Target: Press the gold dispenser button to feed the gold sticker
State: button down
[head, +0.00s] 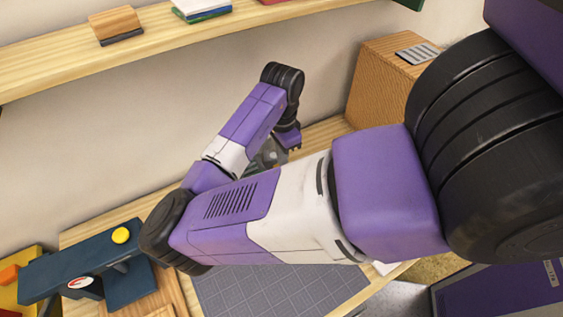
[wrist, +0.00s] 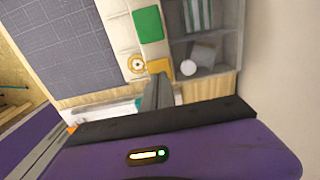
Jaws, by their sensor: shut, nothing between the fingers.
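In the wrist view, a gold-yellow square (wrist: 159,67) lies at the end of a pale strip, below a green square (wrist: 148,24). I cannot tell for sure whether the gold square is the dispenser button. My gripper (wrist: 158,78) is shut and empty, its fingertips overlapping the lower edge of the gold square; contact cannot be told. A small round gold ring mark (wrist: 136,64) sits just left of the tips. In the head view, my forearm hides most of the gripper and the area below it.
In the wrist view, a gridded grey mat (wrist: 70,40) lies left and a grey compartment box (wrist: 208,50) right. In the head view, a dark blue device (head: 65,272) with a yellow round knob (head: 121,235) stands left, a wooden box (head: 380,75) right, and a shelf (head: 60,62) above.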

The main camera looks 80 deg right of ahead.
jog(key=shift+r+p, duration=1.5)
jog(key=shift+r, duration=0.45)
